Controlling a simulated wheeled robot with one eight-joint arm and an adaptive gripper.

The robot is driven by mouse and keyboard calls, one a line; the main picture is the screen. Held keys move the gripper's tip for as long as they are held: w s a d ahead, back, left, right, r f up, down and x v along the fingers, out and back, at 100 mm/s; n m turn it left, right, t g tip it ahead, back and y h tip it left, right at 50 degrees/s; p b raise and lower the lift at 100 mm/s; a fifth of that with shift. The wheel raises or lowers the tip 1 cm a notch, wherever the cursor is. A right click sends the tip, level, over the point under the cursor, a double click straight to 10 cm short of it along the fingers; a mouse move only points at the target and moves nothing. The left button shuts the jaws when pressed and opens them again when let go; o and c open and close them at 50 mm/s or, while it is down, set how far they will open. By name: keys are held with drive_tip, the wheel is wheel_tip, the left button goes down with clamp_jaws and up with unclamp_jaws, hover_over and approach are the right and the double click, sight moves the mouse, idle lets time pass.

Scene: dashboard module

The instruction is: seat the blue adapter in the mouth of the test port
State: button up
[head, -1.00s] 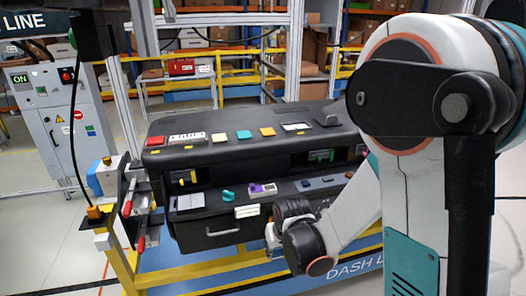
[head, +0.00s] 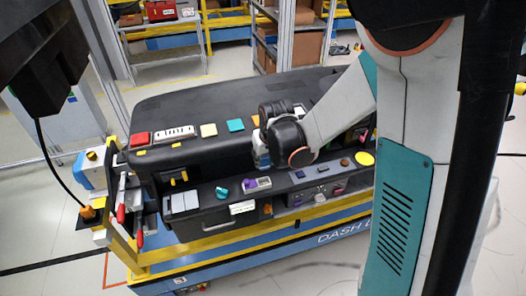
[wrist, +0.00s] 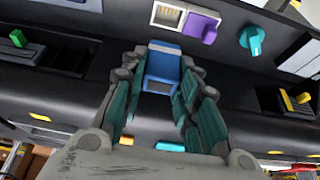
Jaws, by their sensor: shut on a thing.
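The blue adapter (wrist: 163,68) is held between the fingers of my gripper (wrist: 162,88) in the wrist view, its far end pointing toward the dashboard. A white-framed socket with gold contacts, which looks like the test port (wrist: 168,15), lies just beyond the adapter, with a visible gap between them. A purple block (wrist: 204,27) sits right beside the socket. In the head view the same purple-and-white socket unit (head: 263,183) is on the front ledge. My gripper (head: 261,155) is above it there, mostly hidden behind my wrist, and the adapter cannot be made out.
A teal knob (head: 221,192) stands left of the socket, and a white label (head: 242,207) is below it. Red-handled clamps (head: 121,212) are at the left end of the dashboard. Coloured pads, such as the teal one (head: 236,125), line its top.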

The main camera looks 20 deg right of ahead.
sight(265, 169)
drive_tip(key=shift+s+f, duration=0.1)
drive_tip(key=shift+f+b, duration=0.4)
drive_tip(key=shift+b, duration=0.2)
wheel_tip(265, 169, down, 5)
drive_tip(key=b, duration=0.4)
drive_tip(key=shift+b, duration=0.7)
idle(1.4)
drive_tip(key=shift+f+b, duration=1.25)
drive_tip(key=shift+r, duration=0.15)
drive_tip(key=shift+r+p, duration=0.7)
drive_tip(key=shift+r, duration=0.2)
drive_tip(key=shift+f+b, duration=0.1)
drive_tip(key=shift+b, duration=0.4)
idle(1.8)
